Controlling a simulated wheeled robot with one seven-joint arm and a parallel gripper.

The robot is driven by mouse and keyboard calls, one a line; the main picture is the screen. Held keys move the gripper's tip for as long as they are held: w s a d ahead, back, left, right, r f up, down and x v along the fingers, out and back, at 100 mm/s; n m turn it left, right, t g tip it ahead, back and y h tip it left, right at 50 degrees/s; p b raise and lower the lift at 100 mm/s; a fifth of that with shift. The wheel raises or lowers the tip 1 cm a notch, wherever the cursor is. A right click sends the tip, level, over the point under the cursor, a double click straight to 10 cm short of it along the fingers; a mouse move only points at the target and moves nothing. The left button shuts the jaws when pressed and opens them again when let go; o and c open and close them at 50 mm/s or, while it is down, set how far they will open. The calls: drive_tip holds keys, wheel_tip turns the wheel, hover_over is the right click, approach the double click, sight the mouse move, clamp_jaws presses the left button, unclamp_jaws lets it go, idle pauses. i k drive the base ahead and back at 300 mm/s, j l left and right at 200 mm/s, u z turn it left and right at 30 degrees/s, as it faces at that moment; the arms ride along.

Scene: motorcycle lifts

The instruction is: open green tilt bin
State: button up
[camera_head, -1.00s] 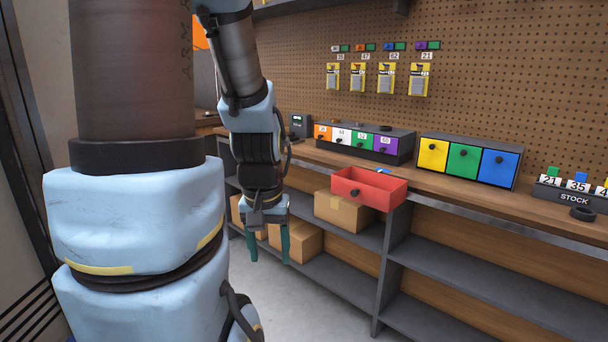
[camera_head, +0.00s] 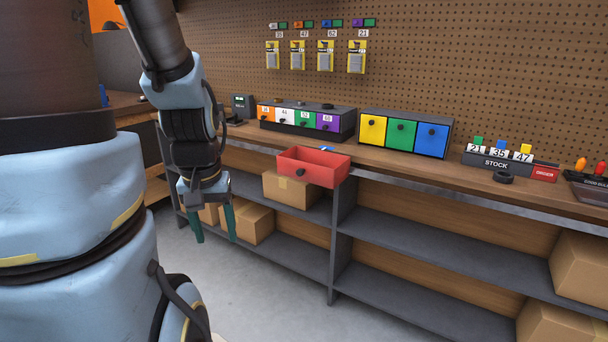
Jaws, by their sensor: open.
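A dark cabinet (camera_head: 405,113) on the workbench has yellow, green and blue fronts side by side, each with a black knob. Its middle green bin front (camera_head: 401,134) looks shut and flush with its neighbours. A smaller low unit (camera_head: 349,124) to its left has orange, white, green and purple fronts with number labels. Its green front (camera_head: 305,118) also looks shut. My gripper (camera_head: 215,236) hangs fingers down in front of the bench, low and left of both units. Its teal fingers are apart with nothing between them, and it is well away from the green fronts.
A red open-topped drawer (camera_head: 315,172) sticks out at the bench's front edge, between my gripper and the cabinet. Cardboard boxes (camera_head: 290,192) stand on the lower shelves. The floor ahead is clear.

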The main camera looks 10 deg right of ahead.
sight(402, 134)
drive_tip(key=i+l, duration=0.75)
